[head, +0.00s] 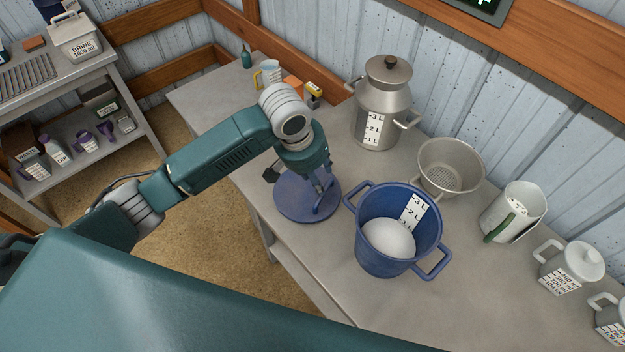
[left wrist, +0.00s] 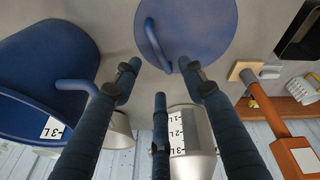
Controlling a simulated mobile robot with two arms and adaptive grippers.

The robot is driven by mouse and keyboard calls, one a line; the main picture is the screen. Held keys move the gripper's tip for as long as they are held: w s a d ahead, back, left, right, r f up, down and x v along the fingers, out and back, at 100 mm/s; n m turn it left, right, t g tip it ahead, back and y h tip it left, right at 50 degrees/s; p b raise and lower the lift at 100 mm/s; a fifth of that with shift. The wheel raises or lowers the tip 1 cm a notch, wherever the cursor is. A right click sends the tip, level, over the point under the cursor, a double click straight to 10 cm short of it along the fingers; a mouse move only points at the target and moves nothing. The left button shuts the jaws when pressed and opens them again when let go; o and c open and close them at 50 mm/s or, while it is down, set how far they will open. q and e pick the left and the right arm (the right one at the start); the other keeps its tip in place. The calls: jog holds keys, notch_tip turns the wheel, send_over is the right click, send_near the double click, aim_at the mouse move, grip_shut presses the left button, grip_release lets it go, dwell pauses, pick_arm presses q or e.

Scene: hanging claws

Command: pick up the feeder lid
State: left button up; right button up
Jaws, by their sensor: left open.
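The feeder lid, a flat round blue disc (head: 292,205), lies on the grey bench left of the blue feeder bucket (head: 376,251). In the left wrist view the lid (left wrist: 208,25) is at the top, with its curved blue handle (left wrist: 153,42) rising from it. My left gripper (head: 320,184) is above the lid, pointing down, and partly hides it. In the left wrist view its fingers (left wrist: 160,82) are spread around the handle side, with nothing held between them. Whether a finger touches the handle is unclear. My right gripper is not in view.
The bucket, holding something white, stands close right of the lid. A metal can (head: 380,100), a strainer (head: 450,160) and a white jug (head: 513,212) stand along the wall side. Small items, including a yellow-handled jug (head: 268,74), lie behind my arm. The bench's front edge is near the lid.

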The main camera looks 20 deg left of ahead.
aim_at(326, 189)
pick_arm(q)
jog(key=x, duration=0.2)
jog(key=s+x, duration=0.1)
jog(key=x, duration=0.1)
jog(key=shift+w+d+f, duration=0.15)
jog(key=shift+w+f, duration=0.15)
jog(key=x, duration=0.2)
jog(key=w+p+x, duration=0.1)
jog(key=x, duration=0.1)
jog(key=shift+d, duration=0.1)
jog(key=shift+w+f, duration=0.1)
jog(key=shift+f, duration=0.1)
jog(key=shift+c, duration=1.3)
grip_shut()
jog(key=shift+r, duration=0.15)
notch_tip(326, 189, up, 20)
jog(key=b, duration=0.1)
jog(key=shift+b, duration=0.4)
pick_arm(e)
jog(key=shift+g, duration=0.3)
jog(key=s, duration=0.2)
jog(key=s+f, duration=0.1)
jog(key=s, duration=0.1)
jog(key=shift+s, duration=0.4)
